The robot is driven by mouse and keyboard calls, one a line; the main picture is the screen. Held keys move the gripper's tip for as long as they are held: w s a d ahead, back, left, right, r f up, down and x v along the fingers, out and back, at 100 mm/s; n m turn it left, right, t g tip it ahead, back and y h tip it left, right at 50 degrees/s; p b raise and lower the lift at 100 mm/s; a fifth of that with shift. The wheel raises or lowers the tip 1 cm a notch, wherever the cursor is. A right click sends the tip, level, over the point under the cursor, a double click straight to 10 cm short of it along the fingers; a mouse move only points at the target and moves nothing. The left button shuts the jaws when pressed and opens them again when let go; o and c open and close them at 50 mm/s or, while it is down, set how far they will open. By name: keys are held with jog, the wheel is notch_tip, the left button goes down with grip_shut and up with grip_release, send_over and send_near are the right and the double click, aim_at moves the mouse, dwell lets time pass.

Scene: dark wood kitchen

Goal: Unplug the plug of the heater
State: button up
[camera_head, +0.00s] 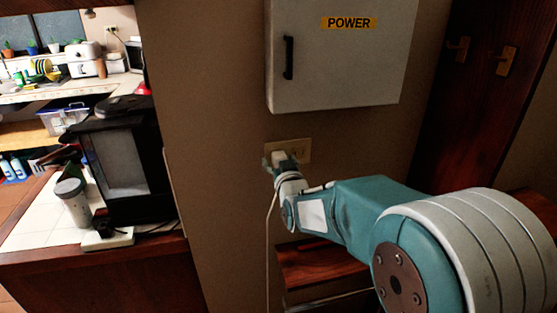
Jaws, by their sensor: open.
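A white plug (279,158) sits at the left end of a beige wall outlet plate (302,150), below the power box. A pale cord (269,235) hangs down the wall from the plug area. My gripper (274,163) is at the outlet, its fingers open around or right beside the plug; I cannot tell whether they touch it. My wrist and arm hide part of the cord and the wall below. The heater itself cannot be made out.
A white box marked POWER (340,55) with a black handle is on the wall above the outlet. A wooden shelf (315,268) is below my arm. A counter (40,225) with a dark appliance (125,165) and a grey cup (73,202) stands left.

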jog(key=shift+d, duration=0.15)
dwell(0.5)
grip_shut()
jog(key=shift+s, duration=0.1)
jog(key=shift+v, duration=2.9)
